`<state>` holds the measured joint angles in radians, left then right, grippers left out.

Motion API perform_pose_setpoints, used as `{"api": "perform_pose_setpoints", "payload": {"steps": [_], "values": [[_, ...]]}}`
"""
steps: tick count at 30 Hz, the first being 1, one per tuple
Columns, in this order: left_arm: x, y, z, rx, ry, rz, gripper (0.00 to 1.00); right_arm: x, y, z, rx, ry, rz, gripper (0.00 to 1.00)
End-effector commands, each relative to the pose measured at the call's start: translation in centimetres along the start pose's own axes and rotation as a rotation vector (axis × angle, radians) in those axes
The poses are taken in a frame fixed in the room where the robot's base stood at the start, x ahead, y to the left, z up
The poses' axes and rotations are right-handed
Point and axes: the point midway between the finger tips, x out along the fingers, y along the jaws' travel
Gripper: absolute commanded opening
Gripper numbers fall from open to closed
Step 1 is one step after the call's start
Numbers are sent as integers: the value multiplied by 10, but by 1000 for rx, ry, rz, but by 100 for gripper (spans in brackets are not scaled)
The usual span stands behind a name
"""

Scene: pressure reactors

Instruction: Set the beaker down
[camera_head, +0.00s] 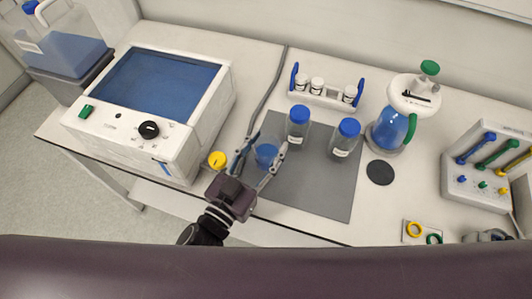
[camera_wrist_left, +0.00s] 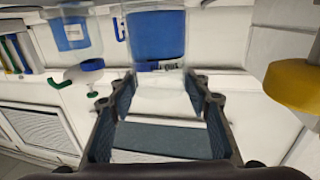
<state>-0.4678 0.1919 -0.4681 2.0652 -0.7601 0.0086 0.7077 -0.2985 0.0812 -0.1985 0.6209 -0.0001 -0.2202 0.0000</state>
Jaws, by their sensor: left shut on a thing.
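The beaker (camera_head: 266,154) is a clear glass vessel with blue liquid, near the left edge of the grey mat (camera_head: 315,192). My left gripper (camera_head: 262,149) reaches in from the front and is shut on the beaker, one finger on each side. In the left wrist view, which looks upside down, the beaker (camera_wrist_left: 155,38) shows its blue liquid beyond the two fingers (camera_wrist_left: 160,105). Whether its base touches the mat or hangs just above it cannot be told. My right gripper is not in view.
Two blue-capped bottles (camera_head: 298,122) (camera_head: 346,137) stand at the mat's back. A yellow-topped item (camera_head: 217,159) and a white instrument (camera_head: 150,110) are left of my gripper. A rack of vials (camera_head: 325,92) and a blue flask (camera_head: 392,128) stand behind. The mat's front is clear.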

Motion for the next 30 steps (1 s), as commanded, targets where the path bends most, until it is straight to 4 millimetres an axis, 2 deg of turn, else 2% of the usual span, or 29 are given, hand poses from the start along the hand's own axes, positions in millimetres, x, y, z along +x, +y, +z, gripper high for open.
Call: {"api": "perform_pose_setpoints", "payload": {"steps": [1,3,6,18,19,21,24,30], "values": [[0,0,12,-4,-3,-2,19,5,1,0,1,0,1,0],[0,0,23,-2,-2,-3,19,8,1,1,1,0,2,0],[0,0,31,-3,0,-1,19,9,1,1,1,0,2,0],[0,0,35,-2,1,0,19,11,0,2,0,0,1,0],[0,0,36,-1,-1,0,45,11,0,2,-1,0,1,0],[0,0,35,-1,-1,0,53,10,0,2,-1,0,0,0],[0,0,35,-1,-1,0,62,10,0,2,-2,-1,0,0],[0,0,35,-1,-1,0,62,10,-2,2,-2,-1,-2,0]]}}
